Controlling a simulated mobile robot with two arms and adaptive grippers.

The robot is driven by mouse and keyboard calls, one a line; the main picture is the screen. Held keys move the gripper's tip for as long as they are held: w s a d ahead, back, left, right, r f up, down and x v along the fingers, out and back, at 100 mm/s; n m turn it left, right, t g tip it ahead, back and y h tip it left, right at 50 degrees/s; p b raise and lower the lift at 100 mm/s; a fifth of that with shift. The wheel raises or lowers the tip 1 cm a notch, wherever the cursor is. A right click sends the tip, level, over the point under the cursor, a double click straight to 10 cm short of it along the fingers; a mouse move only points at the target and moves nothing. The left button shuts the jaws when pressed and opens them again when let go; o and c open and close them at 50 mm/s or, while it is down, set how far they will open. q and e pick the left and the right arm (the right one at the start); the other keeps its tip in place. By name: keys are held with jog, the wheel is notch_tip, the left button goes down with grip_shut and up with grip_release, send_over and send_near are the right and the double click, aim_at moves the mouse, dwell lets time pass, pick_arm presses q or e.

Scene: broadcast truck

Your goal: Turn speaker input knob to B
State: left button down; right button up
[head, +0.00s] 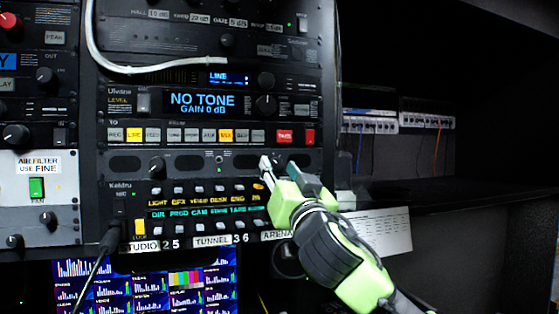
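A black panel strip (240,174) with dark oval speaker grilles crosses the rack below a row of lit buttons. My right gripper (279,165), green and grey, reaches in from the lower right to the strip's right end. Its two fingertips are apart, at the panel face. A dark shape shows between or behind them; I cannot tell whether it is a knob or whether the fingers touch it. Any input lettering there is too small or hidden to read. My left gripper is not in view.
A white cable (150,69) hangs across the upper rack. A lit-label switch panel (200,200) and a monitor (150,285) are below. A dark shelf (430,182) lies right.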

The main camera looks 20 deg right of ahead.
jog(key=shift+w, duration=0.2)
grip_shut()
